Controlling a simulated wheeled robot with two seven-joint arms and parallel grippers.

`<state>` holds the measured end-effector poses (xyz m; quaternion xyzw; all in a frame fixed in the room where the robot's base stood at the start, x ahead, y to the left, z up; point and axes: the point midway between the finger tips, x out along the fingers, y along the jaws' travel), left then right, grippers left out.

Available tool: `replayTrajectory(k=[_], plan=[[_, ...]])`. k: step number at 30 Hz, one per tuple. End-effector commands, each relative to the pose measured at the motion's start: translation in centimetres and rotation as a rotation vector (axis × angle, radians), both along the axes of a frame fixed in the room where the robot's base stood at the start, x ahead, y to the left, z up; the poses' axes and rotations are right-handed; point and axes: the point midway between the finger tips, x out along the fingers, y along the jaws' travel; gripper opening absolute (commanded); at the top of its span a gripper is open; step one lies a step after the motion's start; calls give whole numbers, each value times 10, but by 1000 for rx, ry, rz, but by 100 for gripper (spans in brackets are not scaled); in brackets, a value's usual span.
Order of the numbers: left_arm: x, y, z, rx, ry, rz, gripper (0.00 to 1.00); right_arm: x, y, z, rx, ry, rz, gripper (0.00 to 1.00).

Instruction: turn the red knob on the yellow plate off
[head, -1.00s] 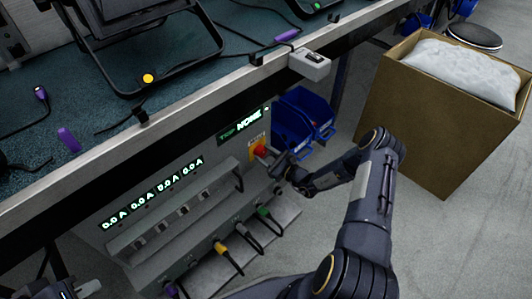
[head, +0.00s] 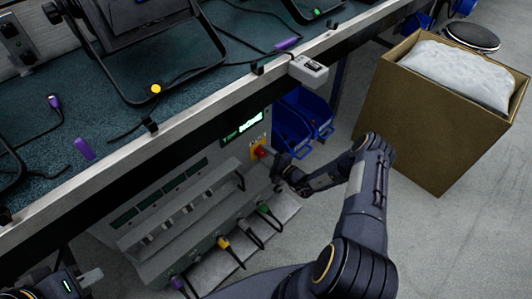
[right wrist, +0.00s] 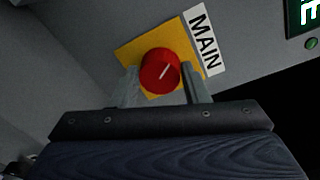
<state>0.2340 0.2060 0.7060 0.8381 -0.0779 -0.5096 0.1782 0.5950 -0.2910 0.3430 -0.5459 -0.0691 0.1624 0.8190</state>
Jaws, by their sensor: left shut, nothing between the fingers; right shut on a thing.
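The red knob (head: 261,151) sits on the yellow plate (head: 256,142) on the front of the grey power box. In the right wrist view the red knob (right wrist: 160,72) has a white line tilted up to the right, and the yellow plate (right wrist: 132,54) lies behind it beside a MAIN label (right wrist: 205,42). My right gripper (right wrist: 162,82) is shut on the knob, one finger on each side. In the head view my right gripper (head: 272,158) partly hides the knob. My left gripper (head: 92,277) is shut and empty at the lower left.
The power box (head: 150,255) stands under the workbench edge (head: 190,112); cables plug in along its front. Its row of small displays (head: 158,196) is dark; a top display (head: 243,128) glows green. Blue bins (head: 305,118) and a cardboard box (head: 430,120) stand to the right.

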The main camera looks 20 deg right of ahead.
Motion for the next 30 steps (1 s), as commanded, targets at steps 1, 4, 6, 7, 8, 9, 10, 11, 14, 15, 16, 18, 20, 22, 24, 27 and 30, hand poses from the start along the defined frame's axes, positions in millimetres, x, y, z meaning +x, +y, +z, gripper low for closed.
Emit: replayTrajectory(k=[1, 4, 6, 7, 8, 9, 10, 11, 14, 15, 16, 18, 20, 22, 24, 27, 30], plan=[[0, 0, 5, 0, 0, 0, 0, -1, 1, 1, -31, -8, 1, 18], [0, 0, 8, 0, 0, 0, 0, -1, 1, 0, -89, -29, 1, 18], [0, 0, 10, 0, 0, 0, 0, -1, 0, 0, -122, -40, 0, 18], [0, 0, 11, 0, 0, 0, 0, -1, 1, 0, -134, -45, 0, 18], [0, 0, 12, 0, 0, 0, 0, -1, 1, 0, -146, -49, 1, 18], [0, 0, 13, 0, 0, 0, 0, -1, 1, 0, -159, -53, 1, 18], [0, 0, 13, 0, 0, 0, 0, -1, 1, -1, -169, -57, 0, 18], [0, 0, 13, 0, 0, 0, 0, -1, 1, -1, -176, -59, 1, 18], [0, 0, 14, 0, 0, 0, 0, -1, 1, -1, -197, -66, 1, 18], [0, 0, 15, 0, 0, 0, 0, -1, 1, -2, -202, -68, 1, 18], [0, 0, 15, 0, 0, 0, 0, -1, 1, -2, -205, -69, 1, 18], [0, 0, 15, 0, 0, 0, 0, -1, 1, -2, -211, -71, 0, 18], [0, 0, 15, 0, 0, 0, 0, -1, 1, -2, -214, -72, 1, 18], [0, 0, 15, 0, 0, 0, 0, -1, 1, -2, -215, -72, 1, 18], [0, 0, 15, 0, 0, 0, 0, -1, 1, -2, -215, -72, 1, 18], [0, 0, 15, 0, 0, 0, 0, -1, 1, -2, -215, -72, 1, 18], [0, 0, 15, 0, 0, 0, 0, -1, 1, -2, -215, -72, 2, 44]])
